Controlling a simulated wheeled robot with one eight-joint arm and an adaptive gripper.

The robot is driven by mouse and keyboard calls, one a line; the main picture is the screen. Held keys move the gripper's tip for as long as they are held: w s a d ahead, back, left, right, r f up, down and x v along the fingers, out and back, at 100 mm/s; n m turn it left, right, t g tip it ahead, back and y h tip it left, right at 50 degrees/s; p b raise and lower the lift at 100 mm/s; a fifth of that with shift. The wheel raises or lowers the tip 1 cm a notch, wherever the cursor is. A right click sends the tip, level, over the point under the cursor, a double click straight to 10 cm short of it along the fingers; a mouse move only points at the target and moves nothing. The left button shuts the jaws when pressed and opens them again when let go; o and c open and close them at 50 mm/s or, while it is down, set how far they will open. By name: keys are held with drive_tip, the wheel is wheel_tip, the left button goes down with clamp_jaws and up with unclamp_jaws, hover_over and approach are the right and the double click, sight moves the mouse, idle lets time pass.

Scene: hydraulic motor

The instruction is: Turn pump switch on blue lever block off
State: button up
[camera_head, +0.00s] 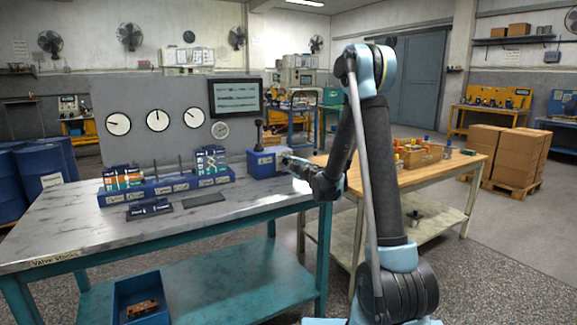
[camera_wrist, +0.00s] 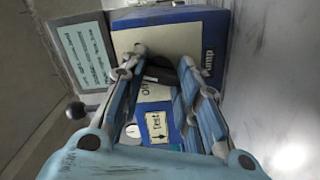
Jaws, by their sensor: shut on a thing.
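The blue lever block (camera_head: 258,165) stands at the right end of the grey-topped bench, with a black lever (camera_head: 259,134) upright on its top. My gripper (camera_head: 284,161) is at the block's right-hand side. In the wrist view, the blue block (camera_wrist: 222,28) has a pale plate with a "Pump" label. The dark pump switch (camera_wrist: 160,73) lies between my fingers, and my gripper (camera_wrist: 163,58) is shut on it. The fingers partly hide the switch and the lettering beside it, so its setting is hard to read.
A blue rack (camera_head: 170,186) with valve blocks stands left of the lever block. A dark screen (camera_head: 236,97) and round gauges (camera_head: 157,120) are on the panel behind. The bench front (camera_head: 200,225) is clear. A wooden bench (camera_head: 440,167) stands at right.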

drive_tip(key=n, duration=0.6)
drive_tip(key=shift+s+f+n, duration=0.15)
drive_tip(key=shift+n, duration=0.15)
drive_tip(key=n, duration=0.6)
drive_tip(key=shift+d+f, duration=0.1)
drive_tip(key=shift+n, duration=0.3)
drive_tip(key=o, duration=1.1)
drive_tip(key=shift+w+f, duration=0.1)
drive_tip(key=shift+w, duration=0.15)
drive_tip(key=shift+c, duration=0.2)
drive_tip(key=shift+s, duration=0.1)
drive_tip(key=v, duration=1.2)
